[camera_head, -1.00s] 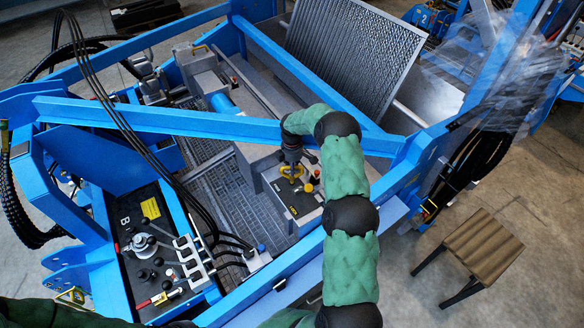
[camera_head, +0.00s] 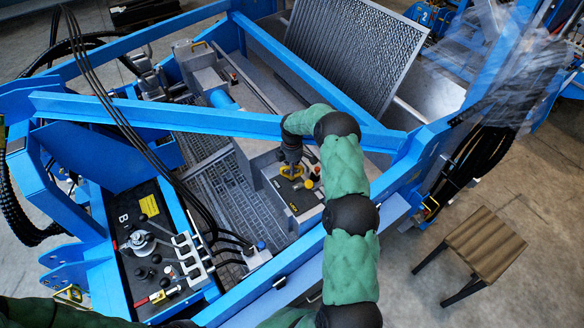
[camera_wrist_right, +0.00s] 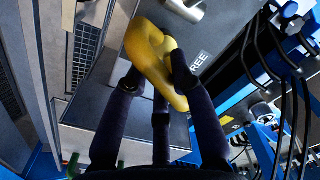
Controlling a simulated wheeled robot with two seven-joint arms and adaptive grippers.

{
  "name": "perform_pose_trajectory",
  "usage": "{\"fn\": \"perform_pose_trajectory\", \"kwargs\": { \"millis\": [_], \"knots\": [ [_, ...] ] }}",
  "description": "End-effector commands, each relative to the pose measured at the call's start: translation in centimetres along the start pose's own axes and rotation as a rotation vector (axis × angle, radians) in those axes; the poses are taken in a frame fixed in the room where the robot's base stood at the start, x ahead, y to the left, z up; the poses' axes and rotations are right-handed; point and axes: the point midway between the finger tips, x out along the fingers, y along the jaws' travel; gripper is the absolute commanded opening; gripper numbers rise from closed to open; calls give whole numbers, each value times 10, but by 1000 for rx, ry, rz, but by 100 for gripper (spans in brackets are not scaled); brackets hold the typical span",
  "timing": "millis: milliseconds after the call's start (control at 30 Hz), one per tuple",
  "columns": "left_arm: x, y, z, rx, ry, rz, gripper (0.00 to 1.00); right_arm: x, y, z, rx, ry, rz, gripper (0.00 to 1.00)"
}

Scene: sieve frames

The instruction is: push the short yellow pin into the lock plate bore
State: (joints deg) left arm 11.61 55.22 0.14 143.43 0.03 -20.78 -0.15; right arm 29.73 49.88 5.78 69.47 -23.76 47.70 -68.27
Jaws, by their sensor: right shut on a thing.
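The yellow pin (camera_head: 291,172) shows its looped handle at the dark-topped block (camera_head: 302,200) inside the blue frame. My right gripper (camera_head: 291,164) comes down on it from above and is shut on its handle. In the right wrist view the yellow handle (camera_wrist_right: 150,45) sits between the dark fingers of my right gripper (camera_wrist_right: 158,85). The pin's shank and the bore are hidden, so I cannot tell how deep it sits. My left gripper is out of view.
A blue beam (camera_head: 200,121) crosses just behind my right gripper. A small yellow knob (camera_head: 309,184) stands right of the pin. A label reading "FREE" (camera_wrist_right: 200,62) is beside the handle. A control panel (camera_head: 150,250) with levers and black hoses lies to the left.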

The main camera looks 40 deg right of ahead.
Motion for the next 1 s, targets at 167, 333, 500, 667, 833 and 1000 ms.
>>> {"fn": "perform_pose_trajectory", "kwargs": {
  "millis": [167,333,500,667,833,1000],
  "knots": [
    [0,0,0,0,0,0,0,-1,1,0,0,0,2,0],
    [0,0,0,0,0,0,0,-1,1,0,0,0,2,0],
    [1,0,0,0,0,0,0,0,0,0,0,0,1,0],
    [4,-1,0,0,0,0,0,5,0,0,0,0,1,0],
    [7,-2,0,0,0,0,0,9,1,0,0,0,1,0],
    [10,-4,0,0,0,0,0,13,1,0,0,0,1,0]
  ]
}}
